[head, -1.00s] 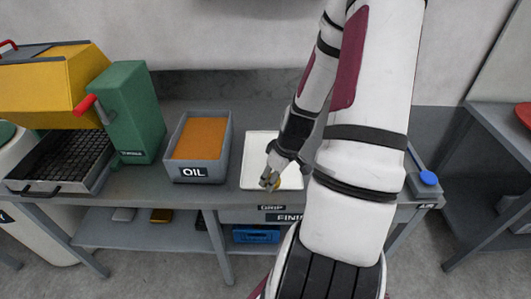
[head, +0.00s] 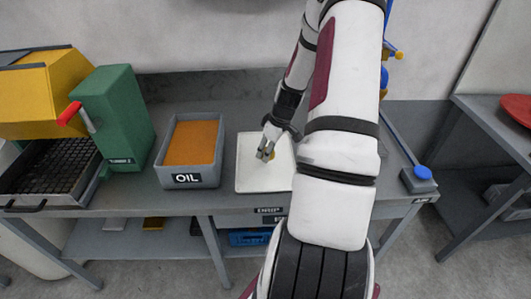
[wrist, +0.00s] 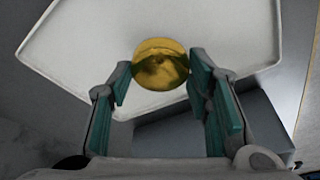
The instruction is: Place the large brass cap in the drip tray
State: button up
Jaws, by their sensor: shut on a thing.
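The brass cap (wrist: 160,64) is a round golden disc between my fingertips in the wrist view. My gripper (wrist: 160,82) is shut on it. In the head view my gripper (head: 265,154) is over the white drip tray (head: 246,180), and only a sliver of the cap (head: 273,155) shows beside the fingers. The tray is shallow with a raised rim, and its pale floor (wrist: 90,40) fills the upper part of the wrist view behind the cap. I cannot tell whether the cap touches the tray floor.
A grey bin of orange oil (head: 219,160), labelled OIL, stands left of the tray. A green machine (head: 112,120) with a red handle and a black-grated tray (head: 60,172) are farther left. A blue knob (head: 422,173) is at the right. My arm hides the bench right of the tray.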

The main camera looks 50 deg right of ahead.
jog(key=shift+w+d+f, duration=0.1)
jog(key=shift+w+d, duration=0.6)
jog(key=shift+w, duration=0.25)
jog(key=shift+f, duration=1.75)
jog(key=shift+f, duration=0.1)
jog(key=o, duration=1.3)
